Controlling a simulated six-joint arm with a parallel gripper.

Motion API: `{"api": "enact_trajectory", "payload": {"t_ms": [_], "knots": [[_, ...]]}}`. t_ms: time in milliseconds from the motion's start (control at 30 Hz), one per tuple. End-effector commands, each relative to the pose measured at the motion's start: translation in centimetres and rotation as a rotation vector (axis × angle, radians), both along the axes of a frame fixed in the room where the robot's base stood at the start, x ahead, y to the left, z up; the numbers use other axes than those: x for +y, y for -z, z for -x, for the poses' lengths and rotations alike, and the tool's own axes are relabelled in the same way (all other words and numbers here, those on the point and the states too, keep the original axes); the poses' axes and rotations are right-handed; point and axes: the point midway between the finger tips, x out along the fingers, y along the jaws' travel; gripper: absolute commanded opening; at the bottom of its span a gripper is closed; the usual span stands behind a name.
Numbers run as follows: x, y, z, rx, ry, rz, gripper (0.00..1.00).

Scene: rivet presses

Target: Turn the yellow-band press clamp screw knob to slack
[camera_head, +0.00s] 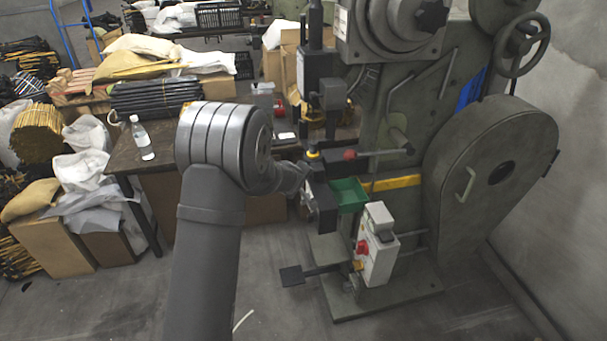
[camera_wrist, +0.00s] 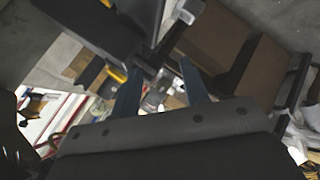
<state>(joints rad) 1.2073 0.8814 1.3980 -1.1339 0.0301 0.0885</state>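The press with the yellow band (camera_head: 392,182) is a green machine right of centre in the head view. A lever with a red ball (camera_head: 350,154) and a yellow ring (camera_head: 313,153) show at its working head. I cannot make out the clamp screw knob with certainty. My gripper is at the press's left side, largely hidden by my wrist in the head view. In the wrist view my gripper (camera_wrist: 161,68) has two blue-grey fingers spread apart. A dark bar-like part (camera_wrist: 146,68) shows near the fingertips; contact cannot be told.
A green tray (camera_head: 348,194) and a white control box with a red button (camera_head: 377,250) are on the press just below. A large wheel guard (camera_head: 490,165) stands to the right. A table with a bottle (camera_head: 142,138) is at the left. Bare floor lies in front.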

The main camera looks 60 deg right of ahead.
Motion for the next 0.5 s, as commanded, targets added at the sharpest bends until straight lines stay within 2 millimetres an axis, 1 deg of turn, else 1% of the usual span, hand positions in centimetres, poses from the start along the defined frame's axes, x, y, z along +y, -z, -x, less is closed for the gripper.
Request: {"api": "enact_trajectory", "payload": {"t_ms": [33, 167, 300, 400, 500], "knots": [[0.3, -0.5, 1.2, -0.087, 0.020, -0.012, 0.41], [1.8, -1.9, 4.1, -0.363, 0.069, -0.065, 0.41], [3.8, -3.4, 6.9, -0.636, 0.113, -0.134, 0.41], [5.1, -4.4, 8.4, -0.780, 0.132, -0.177, 0.41], [6.0, -5.0, 9.2, -0.870, 0.142, -0.209, 0.41]]}}
